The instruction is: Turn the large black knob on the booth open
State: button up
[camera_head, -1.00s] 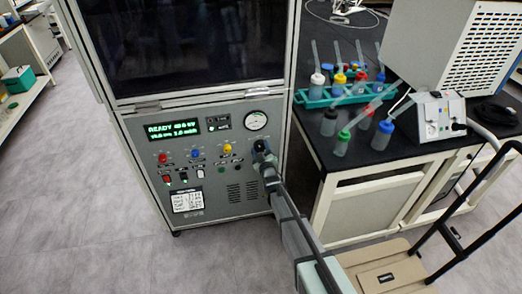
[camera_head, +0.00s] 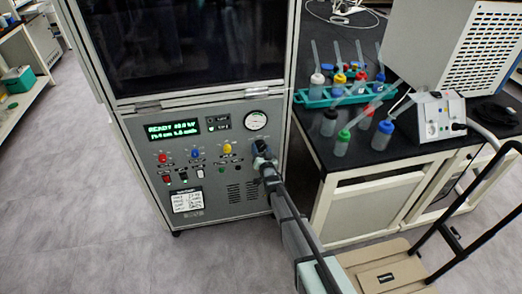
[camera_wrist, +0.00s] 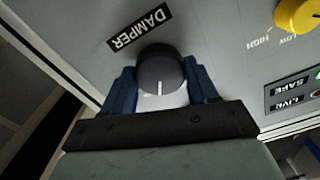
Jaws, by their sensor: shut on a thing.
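The large black knob (camera_wrist: 160,70) is on the grey front panel of the booth (camera_head: 220,200), beside a label reading DAMPER (camera_wrist: 139,27). A white line on the knob points toward my palm in the wrist view. My gripper (camera_wrist: 162,82) is shut on the knob, with one blue finger on each side of it. In the head view my gripper (camera_head: 262,158) is at the panel's right side, below the round gauge (camera_head: 256,121), and it hides most of the knob.
A yellow knob (camera_head: 227,148), a blue knob (camera_head: 195,153) and a red knob (camera_head: 163,157) are left of my gripper. A green display (camera_head: 173,129) is lit above them. A black-topped bench (camera_head: 345,165) with bottles stands close on the right. Floor is clear at left.

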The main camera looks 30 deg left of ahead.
jog(key=shift+m, duration=1.5)
jog(key=o, duration=1.1)
jog(key=shift+c, duration=0.2)
jog(key=shift+s+d, duration=0.1)
jog(key=v, duration=1.3)
jog(key=shift+s+d, duration=0.2)
jog(key=shift+r, duration=0.1)
